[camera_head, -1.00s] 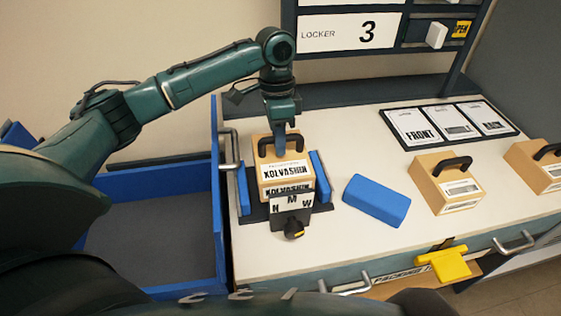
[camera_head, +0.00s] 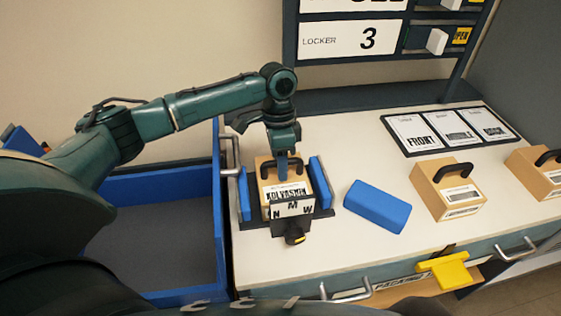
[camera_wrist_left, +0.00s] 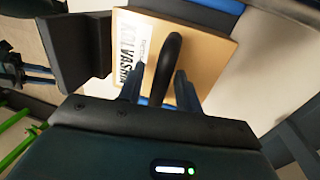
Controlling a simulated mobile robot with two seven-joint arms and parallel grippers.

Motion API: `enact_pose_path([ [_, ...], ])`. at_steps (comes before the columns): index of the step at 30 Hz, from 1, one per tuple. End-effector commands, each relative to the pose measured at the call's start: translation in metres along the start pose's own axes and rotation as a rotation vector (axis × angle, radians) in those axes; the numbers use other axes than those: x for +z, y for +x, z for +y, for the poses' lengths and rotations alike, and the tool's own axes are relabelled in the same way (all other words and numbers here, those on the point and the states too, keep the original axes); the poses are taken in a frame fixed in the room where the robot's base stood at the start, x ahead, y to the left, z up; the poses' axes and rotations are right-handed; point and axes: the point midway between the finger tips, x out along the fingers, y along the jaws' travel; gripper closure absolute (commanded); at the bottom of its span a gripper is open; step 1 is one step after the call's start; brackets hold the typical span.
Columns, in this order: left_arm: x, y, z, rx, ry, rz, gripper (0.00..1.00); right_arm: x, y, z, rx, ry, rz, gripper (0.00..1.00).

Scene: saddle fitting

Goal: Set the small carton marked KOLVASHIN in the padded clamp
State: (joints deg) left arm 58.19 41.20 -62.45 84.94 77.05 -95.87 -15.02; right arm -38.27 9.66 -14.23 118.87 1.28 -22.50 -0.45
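The KOLVASHIN carton (camera_head: 270,181) is a small tan box with a black handle and a white label. It sits low and upright between the blue pads of the padded clamp (camera_head: 319,183) in the head view. The clamp's dark front plate covers its lower front. The carton top also shows in the left wrist view (camera_wrist_left: 208,58). My left gripper (camera_head: 284,172) is down at the handle. In the left wrist view its fingers (camera_wrist_left: 158,78) stand on either side of the handle, with a gap on the left side. My right gripper is out of view.
A loose blue block (camera_head: 377,206) lies right of the clamp. Other tan cartons (camera_head: 448,192) (camera_head: 540,173) stand further right. A blue-walled bin (camera_head: 160,187) is at the left. A card board (camera_head: 449,130) lies behind, below the locker rack (camera_head: 350,38).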

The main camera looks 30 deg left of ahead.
Motion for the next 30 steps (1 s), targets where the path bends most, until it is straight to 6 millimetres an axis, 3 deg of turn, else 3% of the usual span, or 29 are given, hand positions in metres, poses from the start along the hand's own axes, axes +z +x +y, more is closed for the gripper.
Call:
enact_pose_path([
  [11, 0.000, -0.007, 0.000, -0.002, 0.000, 0.002, 0.63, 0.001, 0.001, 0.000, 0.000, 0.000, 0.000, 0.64],
  [24, -0.001, -0.093, 0.000, -0.002, 0.000, 0.004, 0.63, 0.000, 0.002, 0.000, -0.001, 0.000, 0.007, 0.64],
  [30, 0.000, -0.117, 0.000, 0.000, -0.001, 0.001, 0.63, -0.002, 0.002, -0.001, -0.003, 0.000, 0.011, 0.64],
])
